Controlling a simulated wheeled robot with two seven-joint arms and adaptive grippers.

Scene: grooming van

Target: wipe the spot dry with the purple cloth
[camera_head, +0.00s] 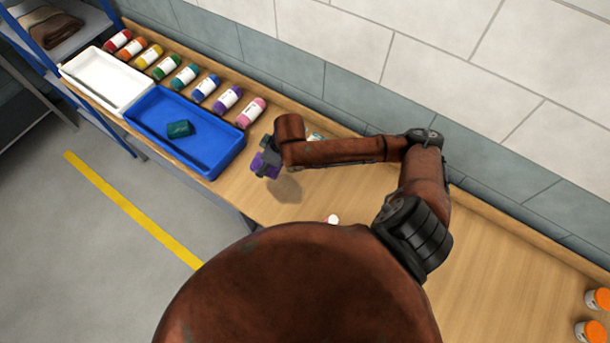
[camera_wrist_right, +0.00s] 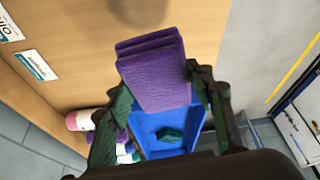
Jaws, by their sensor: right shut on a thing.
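My right gripper (camera_head: 264,160) is shut on the purple cloth (camera_head: 262,166) over the wooden counter, to the right of the blue tray. In the right wrist view the folded purple cloth (camera_wrist_right: 154,75) shows between the gripper's two fingers (camera_wrist_right: 160,120). The cloth appears to be held above the counter, apart from it. A darker roundish patch (camera_head: 288,189) lies on the counter just below and right of the cloth; I cannot tell whether it is the spot or a shadow. My left gripper is not in view.
The blue tray (camera_head: 232,160) holds a dark green folded cloth (camera_head: 179,129). A white tray (camera_head: 98,72) is beside it. Several coloured bottles (camera_head: 207,88) line the wall side. Orange-lidded jars (camera_head: 592,331) stand at far right. Labels (camera_wrist_right: 35,65) lie on the counter.

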